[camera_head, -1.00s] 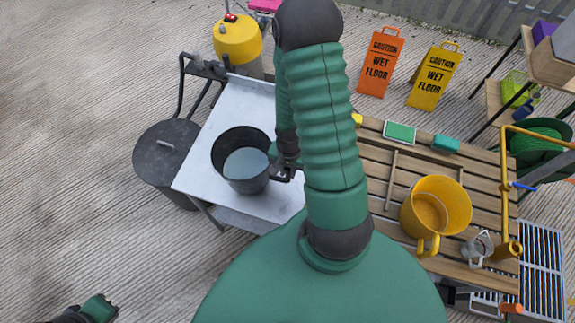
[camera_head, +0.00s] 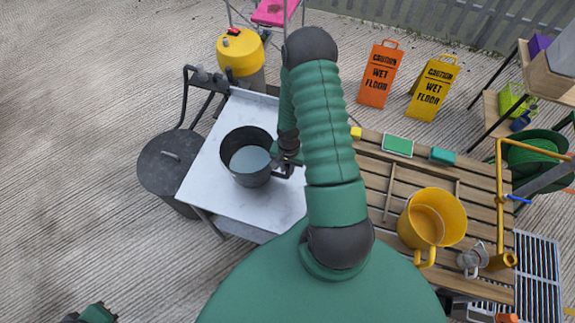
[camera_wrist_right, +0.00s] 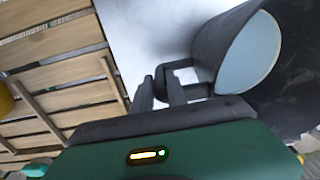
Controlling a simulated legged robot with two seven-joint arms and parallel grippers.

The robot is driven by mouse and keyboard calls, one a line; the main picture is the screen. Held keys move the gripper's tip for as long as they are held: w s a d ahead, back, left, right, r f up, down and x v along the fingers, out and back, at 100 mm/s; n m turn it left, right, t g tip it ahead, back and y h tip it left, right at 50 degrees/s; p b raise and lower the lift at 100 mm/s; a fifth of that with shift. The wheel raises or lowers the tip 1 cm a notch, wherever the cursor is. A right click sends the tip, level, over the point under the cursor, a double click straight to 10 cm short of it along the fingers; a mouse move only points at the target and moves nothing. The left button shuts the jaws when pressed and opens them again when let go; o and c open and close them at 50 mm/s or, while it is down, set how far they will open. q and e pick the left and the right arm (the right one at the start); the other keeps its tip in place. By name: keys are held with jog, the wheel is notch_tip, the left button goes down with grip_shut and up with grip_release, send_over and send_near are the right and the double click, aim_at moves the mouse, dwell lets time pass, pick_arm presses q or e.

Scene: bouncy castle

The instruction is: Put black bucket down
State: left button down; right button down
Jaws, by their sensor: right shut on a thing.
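The black bucket (camera_head: 236,172) is upright over the pale metal table (camera_head: 215,190), with a light blue surface inside. I cannot tell whether its base touches the tabletop. My right gripper (camera_head: 288,162) is at the bucket's right side, shut on its handle. In the right wrist view, the fingers (camera_wrist_right: 160,92) close on the dark handle, and the bucket (camera_wrist_right: 225,50) looks tilted there because of the camera's angle. A green part of my left arm (camera_head: 97,314) shows at the bottom left edge; its jaws cannot be made out.
A dark lidded bin (camera_head: 165,165) stands left of the metal table. A yellow drum (camera_head: 240,52) stands behind it. The slatted wooden table (camera_head: 385,235) on the right holds a yellow bucket (camera_head: 440,205), sponges and a metal jug. Bare tabletop surrounds the black bucket's front and left.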

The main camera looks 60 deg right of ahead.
jog(key=c, duration=1.3)
grip_release()
jog(key=shift+s, duration=0.1)
notch_tip(320, 180, up, 12)
jog(key=shift+s+r+b, duration=0.1)
jog(key=shift+b, duration=0.65)
jog(key=shift+d, duration=0.1)
